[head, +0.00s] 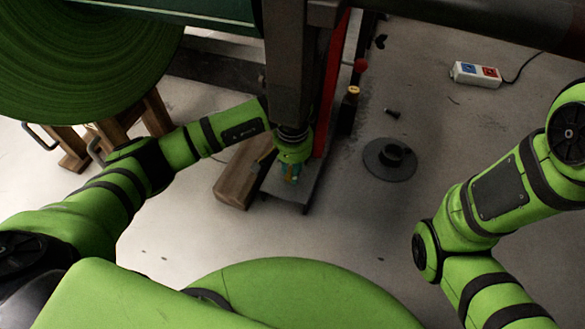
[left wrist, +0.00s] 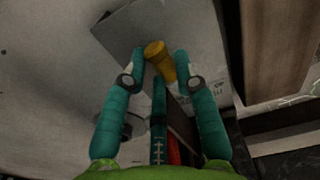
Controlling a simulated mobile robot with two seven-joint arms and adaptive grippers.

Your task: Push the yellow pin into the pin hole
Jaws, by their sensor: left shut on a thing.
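The yellow pin (left wrist: 156,50) is between the teal fingertips of my left gripper (left wrist: 161,72) in the left wrist view. The gripper is shut on it, with the pin's rounded end pointing away from the palm. In the head view my left gripper (head: 291,172) is low beside the dark machine column, over a grey plate, and only a small yellow-orange bit of the pin (head: 289,179) shows. I cannot make out the pin hole in either view. My right arm shows at the right of the head view, but its gripper is out of the picture.
A dark column (head: 290,75) and a red upright (head: 333,85) stand close behind the left gripper. A wooden block (head: 236,182) lies left of the grey plate (head: 303,187). A dark flanged disc (head: 390,160) and a control box (head: 476,74) lie on the open floor at right.

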